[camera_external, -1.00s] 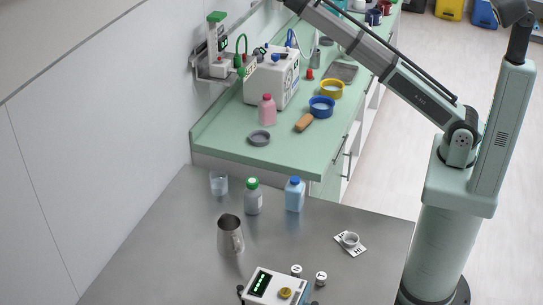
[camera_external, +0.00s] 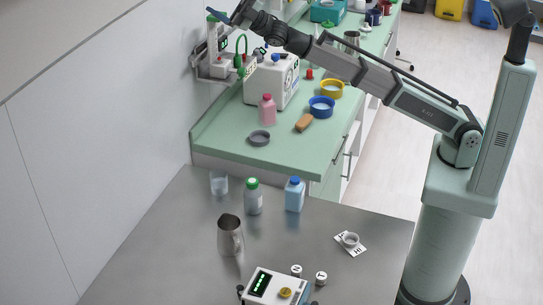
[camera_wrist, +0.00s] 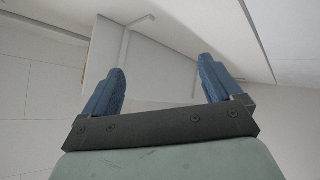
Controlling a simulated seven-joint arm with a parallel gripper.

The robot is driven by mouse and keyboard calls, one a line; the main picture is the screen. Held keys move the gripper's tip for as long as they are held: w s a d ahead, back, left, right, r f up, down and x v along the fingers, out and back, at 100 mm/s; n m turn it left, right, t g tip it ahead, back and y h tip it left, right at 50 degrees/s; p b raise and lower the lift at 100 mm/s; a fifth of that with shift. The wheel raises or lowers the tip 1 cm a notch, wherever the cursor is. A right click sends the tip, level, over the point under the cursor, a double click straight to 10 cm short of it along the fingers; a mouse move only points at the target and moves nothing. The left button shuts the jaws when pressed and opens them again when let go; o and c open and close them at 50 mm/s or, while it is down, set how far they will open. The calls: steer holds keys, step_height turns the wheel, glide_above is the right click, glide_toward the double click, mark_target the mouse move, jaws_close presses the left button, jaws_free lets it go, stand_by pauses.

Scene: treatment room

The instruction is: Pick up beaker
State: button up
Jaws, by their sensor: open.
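A clear glass beaker (camera_external: 219,183) stands upright at the back left corner of the grey table (camera_external: 160,250). My gripper (camera_external: 217,15) is high at the top left of the external view, in front of the wall in the picture and well apart from the beaker. In the wrist view my gripper (camera_wrist: 161,66) shows two blue fingers spread apart with nothing between them. The beaker is not in the wrist view, which shows only pale walls and panels.
A green-capped bottle (camera_external: 253,196) and a blue bottle (camera_external: 294,194) stand right of the beaker. A metal jug (camera_external: 229,235) stands in front. The green counter (camera_external: 215,140) behind holds a white machine (camera_external: 272,82) and a pink bottle (camera_external: 267,109). The table's left part is clear.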

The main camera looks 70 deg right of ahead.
steer(key=w+f+m+g+h, duration=0.1)
steer(key=w+f+m+h, duration=0.8)
steer(key=m, duration=0.5)
steer(key=m+g+h, duration=0.2)
steer(key=m+g, duration=1.7)
steer(key=m, duration=0.9)
glide_toward(215, 194)
steer(key=shift+x, duration=2.6)
steer(key=shift+d, duration=0.15)
steer(key=c, duration=1.1)
